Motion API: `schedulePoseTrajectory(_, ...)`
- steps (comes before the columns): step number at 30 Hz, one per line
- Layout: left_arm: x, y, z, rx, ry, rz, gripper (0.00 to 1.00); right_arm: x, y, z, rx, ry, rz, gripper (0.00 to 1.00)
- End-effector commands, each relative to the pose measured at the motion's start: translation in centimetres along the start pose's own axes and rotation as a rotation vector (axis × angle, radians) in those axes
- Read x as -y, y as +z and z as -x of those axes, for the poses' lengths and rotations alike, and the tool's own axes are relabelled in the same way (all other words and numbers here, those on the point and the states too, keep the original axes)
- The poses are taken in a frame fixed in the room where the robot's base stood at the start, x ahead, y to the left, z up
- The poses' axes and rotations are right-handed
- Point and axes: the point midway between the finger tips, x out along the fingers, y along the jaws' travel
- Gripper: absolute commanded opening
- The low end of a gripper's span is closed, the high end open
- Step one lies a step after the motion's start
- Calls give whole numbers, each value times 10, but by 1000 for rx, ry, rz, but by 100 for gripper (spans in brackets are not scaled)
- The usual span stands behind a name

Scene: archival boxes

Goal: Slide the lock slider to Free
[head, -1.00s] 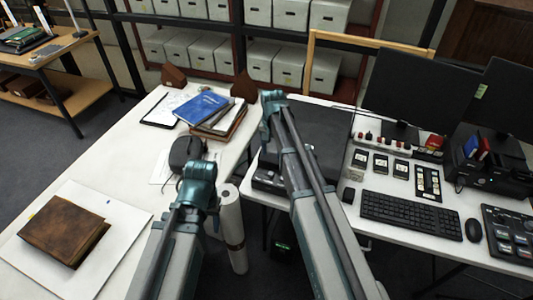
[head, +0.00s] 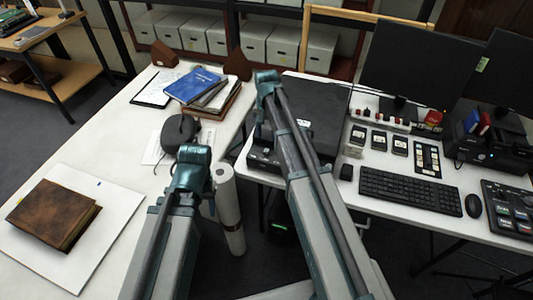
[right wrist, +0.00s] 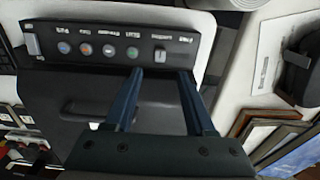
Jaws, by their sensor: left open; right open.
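The lock slider (right wrist: 160,55) is a small pale upright tab at the right end of a dark panel (right wrist: 100,47) in the right wrist view. In the head view the panel is on the black machine (head: 318,105), partly hidden by my right arm. My left gripper's fingers are hidden.
Several round buttons (right wrist: 85,49) line the panel left of the slider. A keyboard (head: 410,190) and monitors (head: 410,65) stand to the right. A brown book (head: 52,214) lies on the left table, and a white roll (head: 228,205) stands beside my left arm.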

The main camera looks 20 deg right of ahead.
Motion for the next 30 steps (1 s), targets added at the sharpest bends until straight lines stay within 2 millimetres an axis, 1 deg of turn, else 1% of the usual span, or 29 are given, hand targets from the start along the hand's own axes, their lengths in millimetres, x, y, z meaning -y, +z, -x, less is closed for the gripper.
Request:
schedulePoseTrajectory(1, -1, -1, -15, 0, 0, 0, 50, 0, 0, -15, 0, 0, 0, 55)
schedulePoseTrajectory(12, -6, -4, -65, 0, 0, 0, 50, 0, 0, -66, 0, 0, 0, 55)
schedulePoseTrajectory(15, -7, -4, -76, 0, 0, 0, 50, 0, 0, -76, 0, 0, 0, 55)
schedulePoseTrajectory(20, -8, -5, -82, 0, 0, 0, 50, 0, 0, -83, 0, 0, 0, 55)
schedulePoseTrajectory(28, -8, -5, -82, 0, 0, 0, 50, 0, 0, -82, 0, 0, 0, 55)
schedulePoseTrajectory(29, -8, -5, -82, 0, 0, 0, 50, 0, 0, -82, 0, 0, 0, 51)
schedulePoseTrajectory(30, -8, -5, -82, 0, 0, 0, 50, 0, 0, -82, 0, 0, 0, 44)
